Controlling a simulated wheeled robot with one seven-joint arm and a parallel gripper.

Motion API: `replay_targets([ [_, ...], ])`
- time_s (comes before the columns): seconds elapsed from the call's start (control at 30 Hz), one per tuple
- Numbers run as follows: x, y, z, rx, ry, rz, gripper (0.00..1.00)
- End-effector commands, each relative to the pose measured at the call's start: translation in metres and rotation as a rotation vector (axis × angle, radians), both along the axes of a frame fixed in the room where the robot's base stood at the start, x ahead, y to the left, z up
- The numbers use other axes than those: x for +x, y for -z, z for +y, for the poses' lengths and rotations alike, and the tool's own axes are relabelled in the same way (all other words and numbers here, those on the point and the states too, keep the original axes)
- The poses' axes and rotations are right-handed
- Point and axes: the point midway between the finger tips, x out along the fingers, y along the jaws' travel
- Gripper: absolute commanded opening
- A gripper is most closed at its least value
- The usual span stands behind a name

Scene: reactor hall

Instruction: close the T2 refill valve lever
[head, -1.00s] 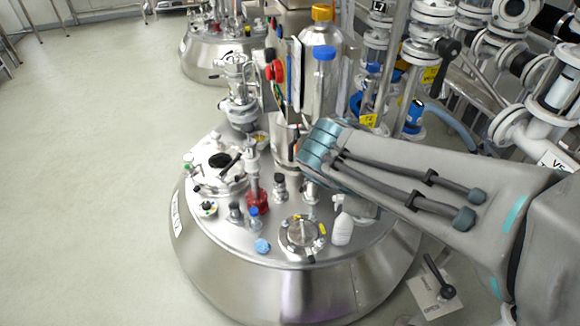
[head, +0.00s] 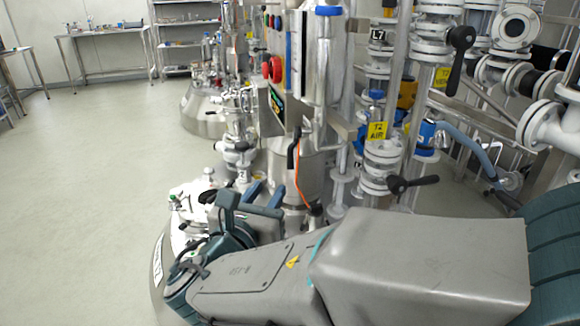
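No label reading "T2 refill" can be made out. Another black lever (head: 461,45) hangs from a valve at upper right. I cannot tell which lever is the T2 refill one. My gripper (head: 266,194) is left of these levers, over the near vessel, with its two fingers apart and apparently nothing between them.
My arm crosses the lower picture and covers much of the near steel vessel (head: 157,262). A steel column with a control panel (head: 277,105) stands between my gripper and the pipes. A blue hose (head: 470,146) runs at right. Open floor (head: 90,190) lies at left.

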Motion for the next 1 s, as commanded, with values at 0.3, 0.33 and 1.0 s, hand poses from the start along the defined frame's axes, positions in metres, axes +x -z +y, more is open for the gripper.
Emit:
replay_targets([
  [0.3, 0.056, 0.002, -0.020, 0.002, 0.007, 0.001, 0.32],
  [0.33, 0.063, 0.001, -0.022, 0.003, 0.008, 0.001, 0.32],
  [1.0, 0.126, -0.001, -0.042, 0.003, 0.003, 0.001, 0.32],
])
